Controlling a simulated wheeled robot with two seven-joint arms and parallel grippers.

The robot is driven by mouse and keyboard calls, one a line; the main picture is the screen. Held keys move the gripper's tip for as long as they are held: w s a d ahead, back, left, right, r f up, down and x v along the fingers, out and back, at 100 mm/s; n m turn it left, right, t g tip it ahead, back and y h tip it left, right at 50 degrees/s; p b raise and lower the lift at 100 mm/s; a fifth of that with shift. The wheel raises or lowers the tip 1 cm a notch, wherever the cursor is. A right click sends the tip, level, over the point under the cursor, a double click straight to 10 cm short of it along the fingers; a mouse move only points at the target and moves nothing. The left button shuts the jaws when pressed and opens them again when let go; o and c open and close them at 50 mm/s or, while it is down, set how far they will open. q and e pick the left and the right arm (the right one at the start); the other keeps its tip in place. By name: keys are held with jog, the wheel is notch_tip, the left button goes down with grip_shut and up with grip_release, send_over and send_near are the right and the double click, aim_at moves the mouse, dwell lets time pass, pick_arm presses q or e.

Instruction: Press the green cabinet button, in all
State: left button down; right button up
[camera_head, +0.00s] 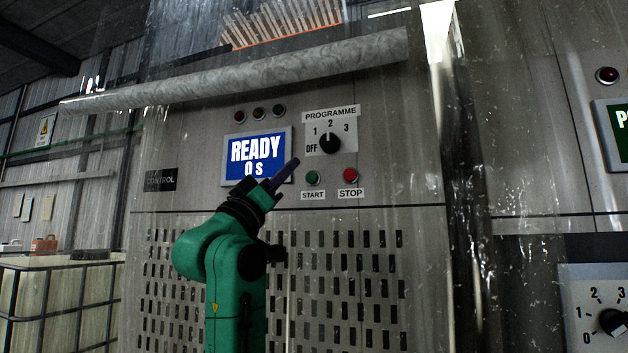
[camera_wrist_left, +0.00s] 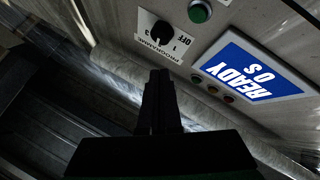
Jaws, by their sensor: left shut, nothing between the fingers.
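The green START button (camera_head: 312,178) is on the grey cabinet front (camera_head: 400,180), below the programme dial and left of the red STOP button (camera_head: 350,175). The green button also shows in the left wrist view (camera_wrist_left: 199,12), near the top edge. My left gripper (camera_head: 294,165) is shut and empty. In the head view its tip appears up and left of the green button, over the right edge of the display. In the left wrist view the shut fingers (camera_wrist_left: 160,78) point toward the panel, below the dial in the picture. My right gripper is not in view.
The blue display (camera_head: 250,150) reads READY 0 S. The programme dial (camera_head: 330,143) has positions OFF, 1, 2 and 3. Three small lamps (camera_head: 259,113) sit above the display. A thick pipe-like roll (camera_head: 240,72) crosses above. Another panel with a dial (camera_head: 610,320) is at right.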

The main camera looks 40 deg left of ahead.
aim_at(306, 180)
pick_arm(q)
jog(key=shift+w+a+p, duration=0.5)
jog(key=shift+w+p, duration=0.25)
jog(key=shift+w, duration=0.65)
jog(key=shift+w+a+p, duration=0.45)
jog(key=shift+w+p, duration=0.25)
jog(key=shift+w, duration=0.75)
jog(key=shift+w+a+p, duration=0.5)
jog(key=shift+w+p, duration=0.25)
jog(key=shift+w, duration=0.65)
jog(key=shift+w+p, duration=0.25)
jog(key=shift+p, duration=0.05)
jog(key=shift+w+a, duration=0.15)
